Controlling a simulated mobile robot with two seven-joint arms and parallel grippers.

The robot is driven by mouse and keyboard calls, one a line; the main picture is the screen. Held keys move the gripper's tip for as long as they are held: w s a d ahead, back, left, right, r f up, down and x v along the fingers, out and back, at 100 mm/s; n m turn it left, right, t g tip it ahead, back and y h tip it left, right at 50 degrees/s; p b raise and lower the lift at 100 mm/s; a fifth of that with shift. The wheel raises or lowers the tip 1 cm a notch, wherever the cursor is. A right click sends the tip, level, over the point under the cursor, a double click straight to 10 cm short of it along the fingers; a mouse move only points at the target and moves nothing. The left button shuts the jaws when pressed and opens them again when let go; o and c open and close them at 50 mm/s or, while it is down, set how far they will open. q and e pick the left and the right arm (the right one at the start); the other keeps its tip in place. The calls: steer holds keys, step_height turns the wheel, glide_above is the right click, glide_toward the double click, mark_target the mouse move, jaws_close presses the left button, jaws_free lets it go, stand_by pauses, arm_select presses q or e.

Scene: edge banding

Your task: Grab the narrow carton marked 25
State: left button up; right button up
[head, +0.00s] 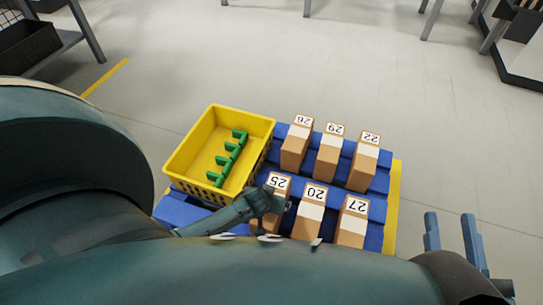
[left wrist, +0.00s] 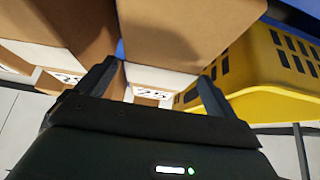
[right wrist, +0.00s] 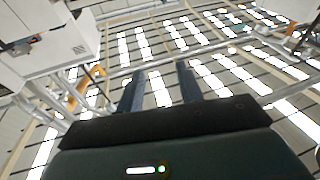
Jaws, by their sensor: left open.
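The narrow carton marked 25 (head: 278,184) stands at the left of the front row on a blue rack. Its brown side and white label band (left wrist: 158,78) show in the left wrist view. My left gripper (left wrist: 158,72) is open, with its fingers on either side of that carton's label end; I cannot tell whether they touch it. In the head view my left gripper (head: 268,200) partly hides the carton's front. My right gripper (head: 452,240) is open and empty, off to the right of the rack; its wrist view (right wrist: 160,82) faces the ceiling lights.
Cartons marked 20 (head: 313,200) and 27 (head: 353,215) stand to the right. Cartons 26 (head: 298,140), 29 (head: 331,148) and 22 (head: 366,155) stand behind. A yellow crate (head: 186,146) with green pieces is close on the left. Open floor lies beyond the rack.

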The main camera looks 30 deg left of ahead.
arm_select(q)
steer(key=b+x, duration=0.2)
steer(key=x, duration=0.1)
steer(key=shift+w+f, duration=0.1)
steer(key=shift+f, duration=0.2)
steer(key=c, duration=1.3)
arm_select(e)
steer(key=shift+w+r+n+t+y, duration=0.3)
steer(key=shift+r+n+y, duration=0.1)
steer(key=shift+r+y, duration=0.3)
